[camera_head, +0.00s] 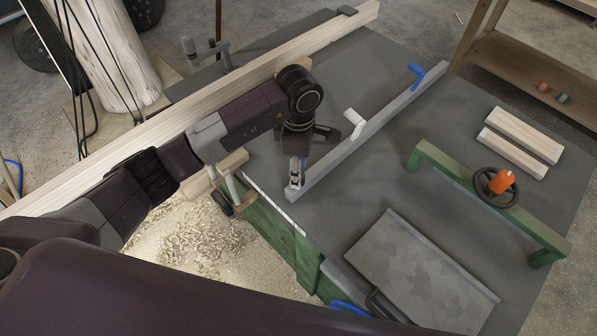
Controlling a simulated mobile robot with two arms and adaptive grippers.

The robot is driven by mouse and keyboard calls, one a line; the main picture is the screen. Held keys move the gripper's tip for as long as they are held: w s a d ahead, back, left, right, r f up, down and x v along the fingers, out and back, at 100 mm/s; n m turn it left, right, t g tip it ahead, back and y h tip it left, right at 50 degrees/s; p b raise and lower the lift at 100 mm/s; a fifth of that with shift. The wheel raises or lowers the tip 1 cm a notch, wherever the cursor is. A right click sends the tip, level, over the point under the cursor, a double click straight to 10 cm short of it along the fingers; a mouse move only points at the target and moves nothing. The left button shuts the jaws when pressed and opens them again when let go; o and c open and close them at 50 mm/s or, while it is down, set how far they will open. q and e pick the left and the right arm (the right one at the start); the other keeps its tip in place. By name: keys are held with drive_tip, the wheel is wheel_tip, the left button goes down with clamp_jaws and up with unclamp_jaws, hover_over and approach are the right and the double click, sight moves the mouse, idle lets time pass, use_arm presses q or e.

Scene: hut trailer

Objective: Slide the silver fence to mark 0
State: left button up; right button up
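The silver fence (378,122) is a long grey bar lying diagonally across the dark grey table, from the front edge to the far right. A white handle (355,121) stands beside its middle and a blue clamp lever (414,75) is near its far end. A pale scale strip (272,203) runs along the table's front edge; its marks are too small to read. My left gripper (296,181) points down at the fence's near end, its fingers close together there. Whether they grip the fence cannot be told. My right gripper is not in view.
A long wooden beam (190,108) lies behind my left arm. A green guard with a black handwheel (497,186) spans the table's right side. A grey plate (420,270) lies at the front, and two wood blocks (523,135) at the right. The table between fence and guard is clear.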

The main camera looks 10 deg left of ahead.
use_arm(q)
drive_tip(key=shift+f, duration=1.4)
clamp_jaws()
